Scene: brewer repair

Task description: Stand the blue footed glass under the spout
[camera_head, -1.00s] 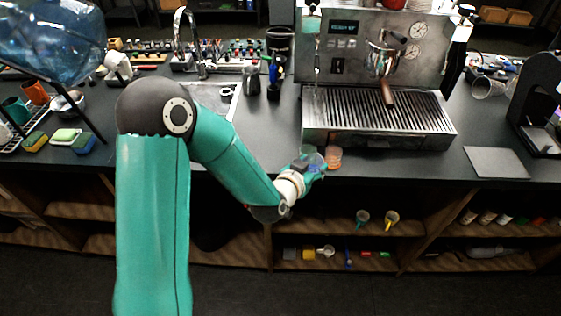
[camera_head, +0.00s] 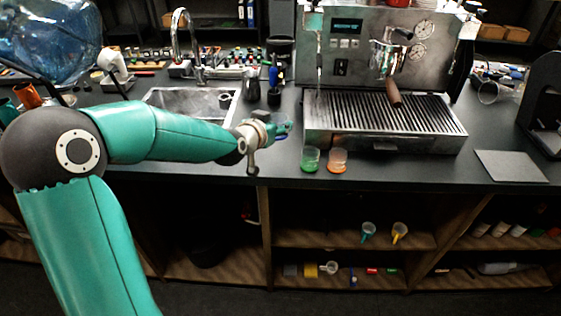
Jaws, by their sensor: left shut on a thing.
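My left gripper (camera_head: 277,128) is at the end of the teal arm, above the counter just left of the espresso machine (camera_head: 345,68). It is shut on a small bluish clear thing, which looks like the blue footed glass (camera_head: 281,118). I cannot tell which of these is the spout. My right gripper is out of view.
A green glass (camera_head: 310,159) and an orange glass (camera_head: 337,160) stand at the counter's front edge before the drip tray. A sink (camera_head: 195,102) lies behind my left arm. A grey mat (camera_head: 511,166) lies at the right. The drip tray is empty.

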